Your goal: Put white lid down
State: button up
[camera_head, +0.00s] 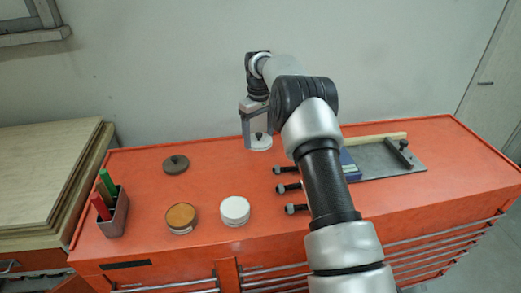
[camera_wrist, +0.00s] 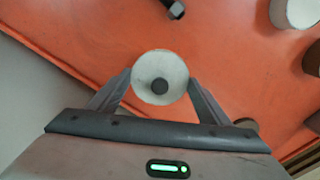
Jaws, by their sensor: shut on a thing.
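The white lid (camera_wrist: 172,68) is a round disc with a dark knob (camera_wrist: 160,85) in its middle. My gripper (camera_wrist: 160,86) is shut on it, with a finger on each side in the wrist view. In the head view, my gripper (camera_head: 257,133) holds the white lid (camera_head: 259,145) toward the back of the orange cabinet top. I cannot tell exactly how high it is above the surface. A white round container (camera_head: 234,211) stands near the front middle. A brown-topped round container (camera_head: 181,218) stands left of it.
A dark lid with a knob (camera_head: 176,164) lies at the back left. A grey holder (camera_head: 115,220) with red and green handles stands at the left edge. Several black bolts (camera_head: 289,188) and a grey tray (camera_head: 385,160) lie to the right. The orange top (camera_head: 215,170) is clear between the dark lid and my gripper.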

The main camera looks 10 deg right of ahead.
aim_at(259, 156)
jog(key=shift+f+p, duration=0.3)
jog(key=shift+f, duration=2.6)
jog(key=shift+f, duration=0.2)
jog(key=o, duration=1)
jog(key=shift+o, duration=0.2)
